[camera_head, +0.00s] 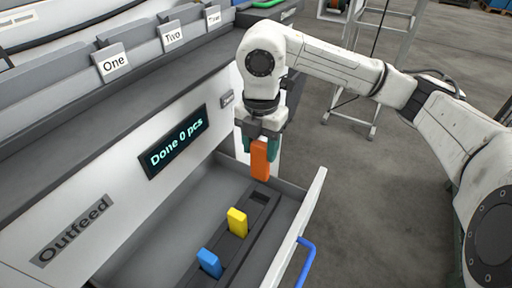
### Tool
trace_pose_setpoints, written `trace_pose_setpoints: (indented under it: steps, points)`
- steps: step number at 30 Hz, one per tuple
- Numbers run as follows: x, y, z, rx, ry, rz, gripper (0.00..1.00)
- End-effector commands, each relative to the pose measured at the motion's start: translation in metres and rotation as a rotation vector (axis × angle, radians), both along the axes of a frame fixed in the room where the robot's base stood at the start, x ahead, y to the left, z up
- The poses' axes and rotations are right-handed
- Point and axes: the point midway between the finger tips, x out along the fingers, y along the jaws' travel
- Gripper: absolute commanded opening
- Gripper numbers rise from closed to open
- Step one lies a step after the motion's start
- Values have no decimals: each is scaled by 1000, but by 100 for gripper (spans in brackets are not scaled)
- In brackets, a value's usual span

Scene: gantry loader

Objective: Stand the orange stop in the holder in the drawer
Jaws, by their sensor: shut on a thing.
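The orange stop (260,160) is a small upright block. My gripper (262,143) is shut on its upper part and holds it over the far end of the drawer. The drawer (306,215) is pulled out, and a long dark holder (218,262) lies along it. A yellow stop (237,222) and a blue stop (209,263) stand in the holder. An empty slot (261,199) shows at the holder's far end, just below the orange stop. The orange stop's lower end appears above the slot, though the exact gap is hard to judge.
The machine front with an Outfeed label (72,230) and a display (174,142) reading "Done 0 pcs" rises left of the drawer. A blue handle (304,262) is on the drawer's outer side. Labelled bins (112,63) stand above. Open floor lies to the right.

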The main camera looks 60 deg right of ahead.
Motion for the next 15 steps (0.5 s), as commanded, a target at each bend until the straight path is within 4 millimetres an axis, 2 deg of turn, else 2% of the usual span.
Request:
trace_pose_setpoints:
  steps: [8,15]
  points:
    - [-1,-1,-8,1,0,-25,1]
    - [-1,-1,-27,0,0,-24,1]
